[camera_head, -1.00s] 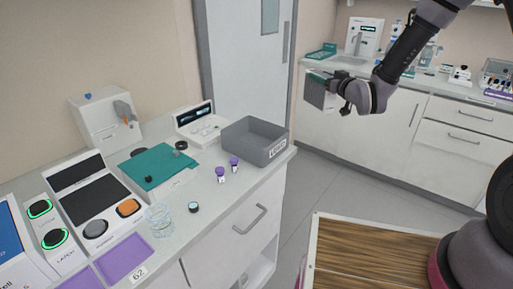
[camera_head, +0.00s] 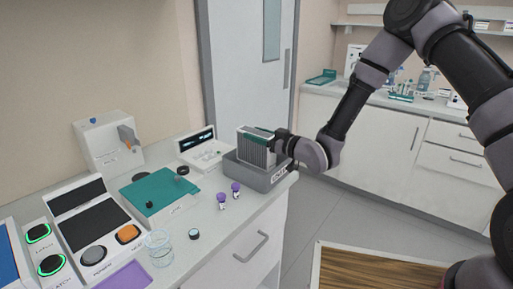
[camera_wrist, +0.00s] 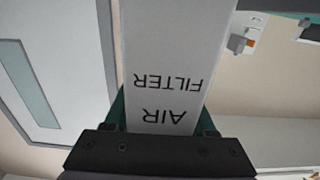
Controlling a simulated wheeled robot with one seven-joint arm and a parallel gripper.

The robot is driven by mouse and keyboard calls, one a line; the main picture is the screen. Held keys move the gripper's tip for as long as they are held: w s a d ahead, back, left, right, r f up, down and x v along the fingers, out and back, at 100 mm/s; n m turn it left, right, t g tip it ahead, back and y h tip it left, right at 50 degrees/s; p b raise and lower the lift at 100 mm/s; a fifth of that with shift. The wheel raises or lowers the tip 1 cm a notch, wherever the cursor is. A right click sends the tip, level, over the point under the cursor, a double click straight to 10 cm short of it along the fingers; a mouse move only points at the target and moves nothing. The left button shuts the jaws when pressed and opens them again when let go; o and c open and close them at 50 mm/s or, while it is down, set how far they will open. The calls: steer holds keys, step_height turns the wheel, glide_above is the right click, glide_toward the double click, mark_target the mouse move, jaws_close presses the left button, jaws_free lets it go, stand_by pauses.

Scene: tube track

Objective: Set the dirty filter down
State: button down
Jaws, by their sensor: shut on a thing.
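The dirty filter (camera_head: 256,149) is a grey, ribbed block with a teal edge strip. In the wrist view its white side (camera_wrist: 170,60) shows the words AIR FILTER, upside down. My gripper (camera_head: 279,143) is shut on the filter's teal edge and holds it upright. In the head view the filter overlaps the grey bin (camera_head: 263,180) on the counter. It appears over or partly inside the bin; the bin's front wall and the arm leave it unclear whether the filter touches the bottom.
Two purple-capped vials (camera_head: 222,200) stand in front of the bin. A white device (camera_head: 203,150) is behind it to the left. The door (camera_head: 245,65) is behind.

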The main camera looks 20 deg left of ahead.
mark_target(256, 144)
steer(key=shift+f, duration=1.85)
steer(key=shift+f, duration=0.2)
steer(key=shift+c, duration=1.1)
jaws_free()
steer(key=shift+r, duration=0.1)
